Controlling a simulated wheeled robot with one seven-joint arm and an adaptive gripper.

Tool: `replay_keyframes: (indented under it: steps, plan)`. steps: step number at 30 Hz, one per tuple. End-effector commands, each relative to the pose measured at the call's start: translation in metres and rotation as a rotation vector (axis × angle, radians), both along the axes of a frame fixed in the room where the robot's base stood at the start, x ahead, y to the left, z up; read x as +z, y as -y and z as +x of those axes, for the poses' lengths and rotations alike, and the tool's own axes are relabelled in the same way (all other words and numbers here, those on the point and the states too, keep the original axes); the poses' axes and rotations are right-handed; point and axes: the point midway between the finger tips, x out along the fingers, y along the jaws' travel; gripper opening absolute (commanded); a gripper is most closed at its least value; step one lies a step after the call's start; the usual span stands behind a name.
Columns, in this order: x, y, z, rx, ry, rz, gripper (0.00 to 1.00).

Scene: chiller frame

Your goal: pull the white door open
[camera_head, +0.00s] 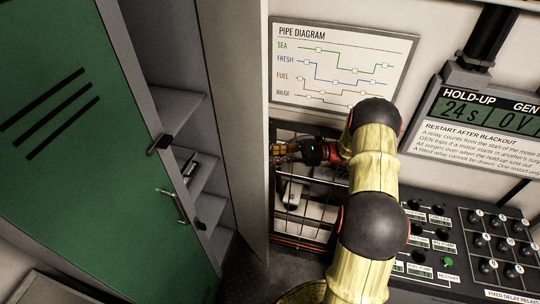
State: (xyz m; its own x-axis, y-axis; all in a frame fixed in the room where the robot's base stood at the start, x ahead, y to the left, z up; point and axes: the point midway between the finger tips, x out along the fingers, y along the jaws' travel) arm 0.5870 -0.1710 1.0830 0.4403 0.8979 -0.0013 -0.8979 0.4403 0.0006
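A tall pale grey-white panel (232,110) stands upright left of centre, seen at a steep angle. I cannot tell whether it is the white door or a cabinet side wall. No handle shows on it. My gripper (279,152) points left, just right of the panel's edge and in front of a dark wire-rack opening (303,222). It is small and dark, and its fingertips blend with the rack behind. I cannot tell whether they are open, shut, or touching anything. My arm hides part of the rack's right side.
A green door (70,130) with black slots and a handle stands at the left, with grey shelves (200,168) beside it. A pipe diagram board (340,55) hangs behind my gripper. A control panel (490,245) and a hold-up display (490,115) are at the right.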

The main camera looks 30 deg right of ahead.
Motion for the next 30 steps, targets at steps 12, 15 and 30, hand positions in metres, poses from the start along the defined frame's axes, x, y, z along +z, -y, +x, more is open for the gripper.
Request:
replay_keyframes:
  steps: [12,15,30]
  plan:
    - [-0.001,0.052,-0.026,-0.002,0.000,0.002,0.26]
    - [-0.001,0.056,-0.028,-0.001,-0.001,0.002,0.26]
    - [-0.020,0.026,-0.048,0.092,-0.011,-0.183,0.11]
